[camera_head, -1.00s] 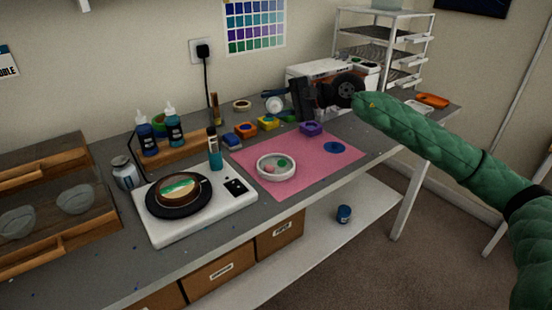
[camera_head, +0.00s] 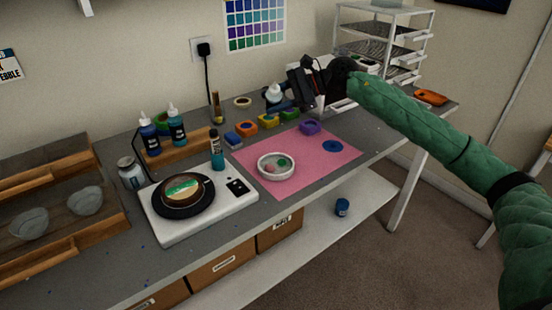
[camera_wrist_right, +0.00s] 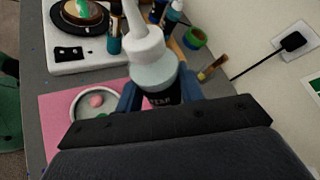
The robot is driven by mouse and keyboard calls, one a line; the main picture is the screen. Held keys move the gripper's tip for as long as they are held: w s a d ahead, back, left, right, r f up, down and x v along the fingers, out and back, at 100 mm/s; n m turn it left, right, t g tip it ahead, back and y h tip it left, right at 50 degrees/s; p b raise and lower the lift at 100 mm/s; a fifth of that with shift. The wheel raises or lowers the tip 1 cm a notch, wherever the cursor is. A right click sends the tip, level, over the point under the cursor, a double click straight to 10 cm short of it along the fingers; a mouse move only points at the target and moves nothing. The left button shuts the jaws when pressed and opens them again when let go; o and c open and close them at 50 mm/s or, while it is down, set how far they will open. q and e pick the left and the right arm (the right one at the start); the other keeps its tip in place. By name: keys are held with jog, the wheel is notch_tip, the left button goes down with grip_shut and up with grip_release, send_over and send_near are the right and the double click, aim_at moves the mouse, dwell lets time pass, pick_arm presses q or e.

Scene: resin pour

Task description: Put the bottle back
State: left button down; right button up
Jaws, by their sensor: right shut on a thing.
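My right gripper (camera_head: 284,104) is shut on a bottle with a white nozzle top (camera_head: 274,93), above the back of the bench. In the right wrist view the bottle (camera_wrist_right: 152,58) sits between the blue fingers of the gripper (camera_wrist_right: 158,94). Its pale shoulder and part of a dark label show, and its lower end is hidden. A wooden bottle rack (camera_head: 182,150) stands at the back left, bearing a blue bottle (camera_head: 149,137) and a teal bottle (camera_head: 177,130) with white nozzles. My left gripper is not in view.
A white scale (camera_head: 210,215) bears a round mould on a black disc. A teal container (camera_head: 217,155) stands by its back edge. Right of it, a pink mat (camera_head: 305,165) holds a white dish (camera_head: 276,167). Several small coloured tubs (camera_head: 246,127) and a tape roll (camera_head: 243,102) lie behind.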

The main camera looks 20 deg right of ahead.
jog(key=shift+r+m+g+p, duration=0.4)
jog(key=shift+m+g, duration=0.1)
jog(key=shift+m, duration=0.2)
jog(key=shift+f, duration=0.15)
